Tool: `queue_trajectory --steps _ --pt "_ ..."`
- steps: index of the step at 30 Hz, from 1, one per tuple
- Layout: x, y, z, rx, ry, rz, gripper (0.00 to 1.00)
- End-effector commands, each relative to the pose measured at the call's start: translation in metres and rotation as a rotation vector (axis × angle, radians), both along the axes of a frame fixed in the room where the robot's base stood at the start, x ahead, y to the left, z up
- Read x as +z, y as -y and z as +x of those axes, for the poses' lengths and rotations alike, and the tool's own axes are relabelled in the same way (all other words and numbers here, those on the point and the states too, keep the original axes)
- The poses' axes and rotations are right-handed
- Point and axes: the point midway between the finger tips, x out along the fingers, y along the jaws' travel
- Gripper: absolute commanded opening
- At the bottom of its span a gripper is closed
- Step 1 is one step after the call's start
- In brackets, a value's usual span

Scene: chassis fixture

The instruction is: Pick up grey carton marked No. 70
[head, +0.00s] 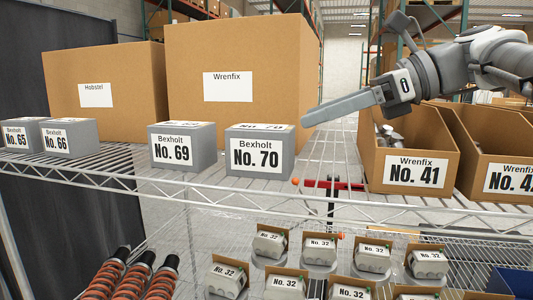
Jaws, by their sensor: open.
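The grey carton marked No. 70 (261,174) stands upright on the wire shelf in the head view, just left of the middle. Its front label reads Bexholt No. 70, and a label also shows on its top. My gripper (306,117) reaches in from the right, above and to the right of the carton, and apart from it. Its fingers are seen edge-on, so the gap between them does not show clearly. Nothing is seen held in it.
The No. 69 carton (182,170) stands close on the left, with No. 66 (69,155) further left. A large Wrenfix box (240,50) stands behind. The open No. 41 bin (415,150) is to the right. Bare wire shelf (325,150) lies between No. 70 and that bin.

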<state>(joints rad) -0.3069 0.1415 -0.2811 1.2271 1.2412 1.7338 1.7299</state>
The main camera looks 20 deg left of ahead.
Motion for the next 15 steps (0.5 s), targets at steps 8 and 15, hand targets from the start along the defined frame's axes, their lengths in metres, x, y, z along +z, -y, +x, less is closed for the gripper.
queue_trajectory --steps 8,15 --pt "-0.017 -0.042 -0.006 0.001 0.001 0.0 1.0" --pt "-0.022 -0.059 -0.008 0.003 -0.001 -0.001 1.0"
